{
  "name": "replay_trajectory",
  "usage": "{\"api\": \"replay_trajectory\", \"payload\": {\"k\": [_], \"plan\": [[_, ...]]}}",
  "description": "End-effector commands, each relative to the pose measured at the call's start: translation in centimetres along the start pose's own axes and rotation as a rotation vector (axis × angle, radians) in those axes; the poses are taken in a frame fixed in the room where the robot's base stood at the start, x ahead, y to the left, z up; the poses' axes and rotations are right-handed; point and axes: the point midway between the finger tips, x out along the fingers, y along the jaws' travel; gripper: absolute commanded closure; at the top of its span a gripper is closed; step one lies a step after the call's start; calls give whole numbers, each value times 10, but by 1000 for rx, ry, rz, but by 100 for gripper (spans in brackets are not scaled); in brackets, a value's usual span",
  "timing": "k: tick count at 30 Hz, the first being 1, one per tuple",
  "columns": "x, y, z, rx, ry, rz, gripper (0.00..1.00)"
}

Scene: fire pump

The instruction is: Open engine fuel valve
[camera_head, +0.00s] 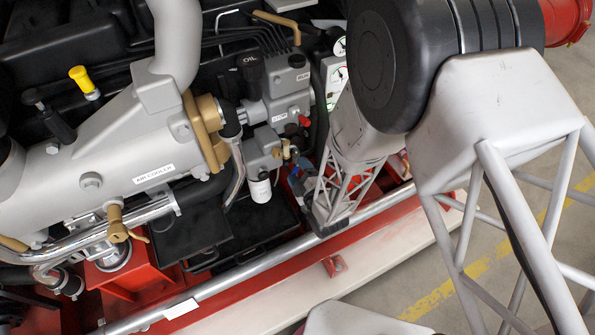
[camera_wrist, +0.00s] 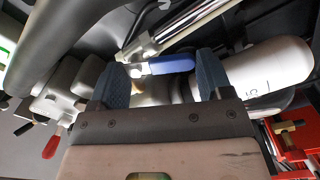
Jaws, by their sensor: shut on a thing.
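In the wrist view, a blue lever handle (camera_wrist: 170,65) on a metal fitting (camera_wrist: 140,50) lies crosswise between the two blue fingertips of my gripper (camera_wrist: 162,80). The fingers stand wide apart, one near each end of the handle. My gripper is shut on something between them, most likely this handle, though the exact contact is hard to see. In the head view, my gripper (camera_head: 300,178) reaches in beside the engine, right of the white filter (camera_head: 260,189). My arm hides most of the valve there, and no fuel label is readable.
A red handle (camera_head: 304,121) sits above my gripper and also shows in the wrist view (camera_wrist: 53,142). The white filter (camera_wrist: 268,70) is close to the right finger. Gauges (camera_head: 340,73) stand above. A silver pipe (camera_head: 375,205) runs along the red base below.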

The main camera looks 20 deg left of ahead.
Motion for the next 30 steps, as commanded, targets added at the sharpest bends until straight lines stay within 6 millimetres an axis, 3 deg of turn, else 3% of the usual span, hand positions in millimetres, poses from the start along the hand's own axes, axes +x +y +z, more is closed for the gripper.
{"api": "replay_trajectory", "payload": {"k": [15,30], "plan": [[0,1,10,-397,-1,0,51],[0,1,12,-478,0,0,51]]}}
